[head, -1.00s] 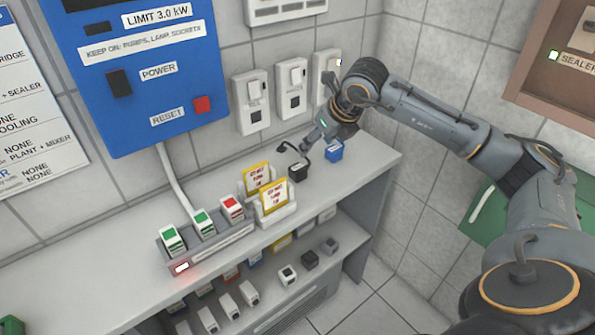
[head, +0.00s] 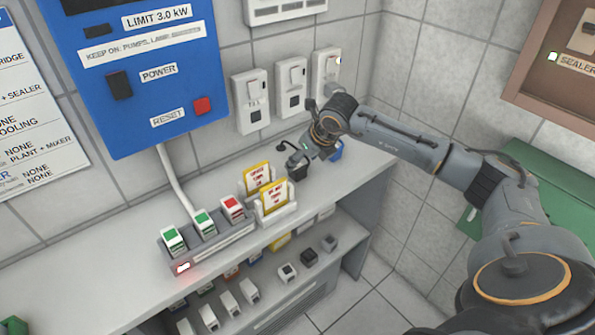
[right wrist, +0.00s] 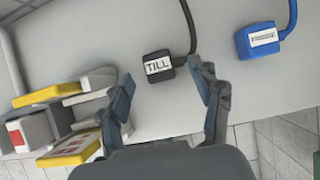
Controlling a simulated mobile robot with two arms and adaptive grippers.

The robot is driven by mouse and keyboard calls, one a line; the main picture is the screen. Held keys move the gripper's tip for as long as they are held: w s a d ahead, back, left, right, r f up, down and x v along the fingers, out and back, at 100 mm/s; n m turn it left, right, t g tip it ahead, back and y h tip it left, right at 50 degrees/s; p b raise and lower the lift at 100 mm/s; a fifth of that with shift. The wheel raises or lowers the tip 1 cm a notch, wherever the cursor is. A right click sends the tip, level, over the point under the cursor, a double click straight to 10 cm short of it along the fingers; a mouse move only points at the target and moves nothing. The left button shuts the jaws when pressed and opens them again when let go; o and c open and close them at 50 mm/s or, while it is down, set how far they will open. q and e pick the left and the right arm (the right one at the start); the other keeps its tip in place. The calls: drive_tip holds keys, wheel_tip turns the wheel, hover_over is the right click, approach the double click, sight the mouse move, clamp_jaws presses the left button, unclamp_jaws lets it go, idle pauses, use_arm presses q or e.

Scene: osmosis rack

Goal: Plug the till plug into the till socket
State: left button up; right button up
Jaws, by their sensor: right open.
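The till plug (right wrist: 158,66) is a black block with a white TILL label and a black cord, lying on the shelf top. In the head view the black plug (head: 300,173) is partly hidden by my right gripper (head: 298,160). My right gripper (right wrist: 161,76) is open, its fingertips on either side of the plug in the wrist view; I see no grip on it. Several white sockets hang on the wall. The left one (head: 251,90) bears a small label, too blurred to read surely. Its lower socket face is dark and empty. My left gripper is out of view.
A blue plug (right wrist: 258,42) with a cord lies right of the till plug. Yellow-framed cards (head: 273,196) in white holders stand to its left, close by. A power strip (head: 208,247) with plugs lies further left. The wall rises behind.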

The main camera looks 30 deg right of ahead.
sight(298, 167)
drive_tip(key=p+x, duration=0.1)
drive_tip(key=x, duration=0.3)
drive_tip(key=shift+w+a+f, duration=0.1)
drive_tip(key=shift+a+f, duration=0.05)
drive_tip(key=shift+f, duration=0.2)
drive_tip(key=c, duration=1.2)
